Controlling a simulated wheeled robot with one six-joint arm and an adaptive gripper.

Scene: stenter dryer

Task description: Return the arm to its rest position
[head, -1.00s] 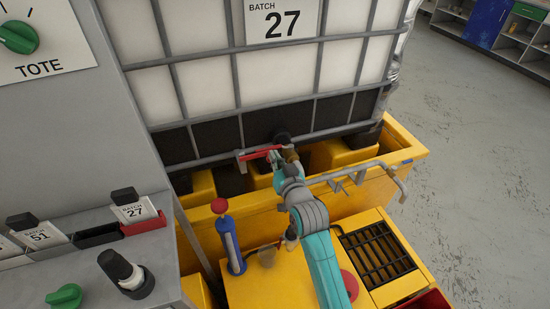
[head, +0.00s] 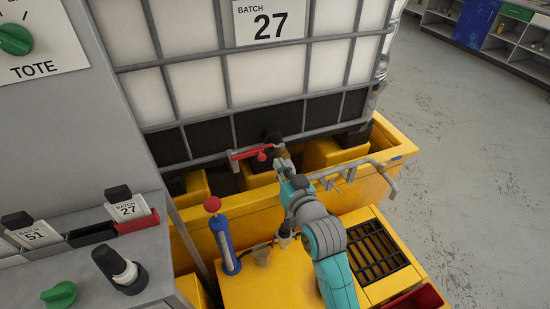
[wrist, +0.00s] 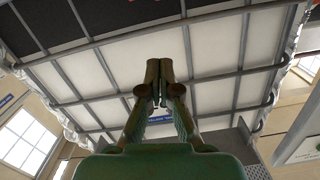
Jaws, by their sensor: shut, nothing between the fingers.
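My gripper (head: 280,153) is in front of the caged tote in the head view, just right of the red valve handle (head: 252,154). I cannot tell from this view whether it touches the valve. In the wrist view my gripper (wrist: 159,66) points up toward the tote's white wall (wrist: 215,98), with its fingers together and nothing between them. My arm reaches up from the bottom of the head view, over the yellow stand.
The tote (head: 200,86) bears a "BATCH 27" sign (head: 269,21). A grey pipe (head: 350,167) runs right of my arm. A blue cylinder with a red knob (head: 224,240) stands left. A grey console (head: 78,268) is further left. Open floor (head: 460,150) lies right.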

